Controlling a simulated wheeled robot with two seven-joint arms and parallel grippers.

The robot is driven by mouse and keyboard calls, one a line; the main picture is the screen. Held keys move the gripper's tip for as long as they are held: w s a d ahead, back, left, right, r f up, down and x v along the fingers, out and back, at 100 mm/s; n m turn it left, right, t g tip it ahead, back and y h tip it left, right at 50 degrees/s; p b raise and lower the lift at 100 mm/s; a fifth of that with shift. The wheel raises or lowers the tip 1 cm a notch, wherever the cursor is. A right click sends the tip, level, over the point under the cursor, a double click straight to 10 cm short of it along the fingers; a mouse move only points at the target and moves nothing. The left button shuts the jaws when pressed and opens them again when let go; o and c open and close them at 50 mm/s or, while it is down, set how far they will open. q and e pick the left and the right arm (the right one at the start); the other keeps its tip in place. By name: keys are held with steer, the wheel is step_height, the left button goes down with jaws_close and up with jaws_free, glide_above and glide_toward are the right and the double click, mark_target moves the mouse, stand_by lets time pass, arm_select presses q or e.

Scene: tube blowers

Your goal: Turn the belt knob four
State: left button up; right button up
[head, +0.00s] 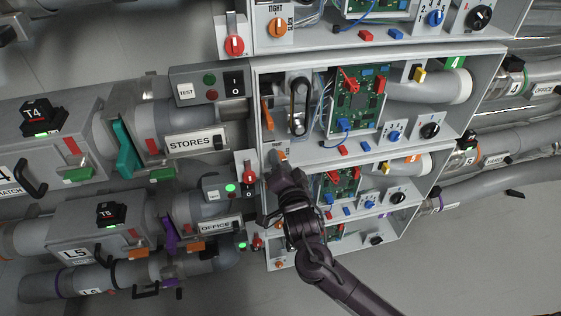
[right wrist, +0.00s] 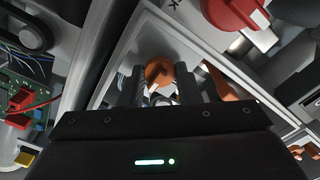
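The orange belt knob (head: 279,155) is on the lower left panel of the box marked 4, under a black belt (head: 299,106). Part of its label (head: 277,143) shows above it, too small to read. My right gripper (head: 281,166) is at this knob and partly hides it in the head view. In the right wrist view the knob (right wrist: 159,71) sits between the two fingers of the right gripper (right wrist: 159,92), which are apart. A small gap seems to show on each side of it. My left gripper is not in view.
A similar orange knob (head: 278,28) marked TIGHT and SLACK is on the box above. A red switch (head: 250,174) is just left of my right gripper; a red knob (right wrist: 236,12) also shows in the wrist view. A circuit board (head: 357,100) is to the right.

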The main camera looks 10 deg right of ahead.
steer(key=shift+c, duration=0.7)
steer(key=shift+n+p, duration=4.8)
steer(key=shift+n, duration=4.1)
steer(key=o, duration=1)
